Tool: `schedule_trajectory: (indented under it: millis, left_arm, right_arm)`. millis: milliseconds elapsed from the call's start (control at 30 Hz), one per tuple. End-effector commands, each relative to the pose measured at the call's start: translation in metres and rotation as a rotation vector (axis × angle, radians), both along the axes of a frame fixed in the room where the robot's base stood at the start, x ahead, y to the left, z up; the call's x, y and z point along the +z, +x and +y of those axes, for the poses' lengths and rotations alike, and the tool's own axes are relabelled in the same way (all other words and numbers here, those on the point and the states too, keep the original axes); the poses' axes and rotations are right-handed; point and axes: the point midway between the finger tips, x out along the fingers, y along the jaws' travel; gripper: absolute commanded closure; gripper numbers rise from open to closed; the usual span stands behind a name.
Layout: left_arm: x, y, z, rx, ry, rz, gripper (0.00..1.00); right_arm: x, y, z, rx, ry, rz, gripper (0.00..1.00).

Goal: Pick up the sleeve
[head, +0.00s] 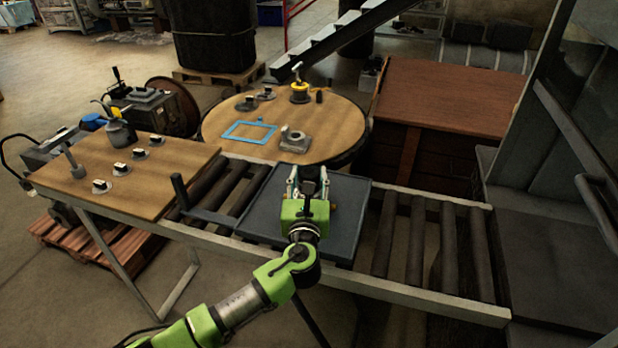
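My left gripper (309,172) is over the dark tray (262,206) on the roller conveyor, its fingers pointing away from me. Something dark shows between the fingers, but I cannot tell whether they hold it. Small brass-coloured bits (334,208) show beside the gripper body, which hides most of the part behind it. I cannot make out a sleeve for sure; it may be hidden by the gripper. My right gripper is not in view.
A round wooden table (225,118) behind the conveyor (405,240) bears a blue frame (250,131), a grey block (294,140) and a yellow-based tool (299,90). A wooden bench top (95,160) at left holds several small parts and a grey can (120,131). The right-hand rollers are clear.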

Motion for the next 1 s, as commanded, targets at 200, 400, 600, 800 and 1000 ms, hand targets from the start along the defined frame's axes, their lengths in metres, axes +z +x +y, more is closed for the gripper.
schedule_trajectory:
  millis: [200,400,600,800,1000]
  left_arm:
    - [0.002,0.000,0.000,0.000,0.000,-0.002,0.93]
    - [0.023,0.000,0.000,0.000,-0.003,-0.006,0.93]
    - [0.065,0.000,0.000,-0.001,-0.003,-0.007,0.93]
    - [0.092,-0.001,0.001,0.000,-0.001,-0.004,0.93]
    - [0.079,-0.018,0.018,0.002,0.000,0.003,0.93]
  right_arm:
    - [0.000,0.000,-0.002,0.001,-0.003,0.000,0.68]
    - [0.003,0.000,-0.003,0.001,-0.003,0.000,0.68]
    - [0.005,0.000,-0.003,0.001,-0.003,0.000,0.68]
    - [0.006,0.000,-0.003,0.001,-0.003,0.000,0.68]
    - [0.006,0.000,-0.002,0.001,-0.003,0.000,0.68]
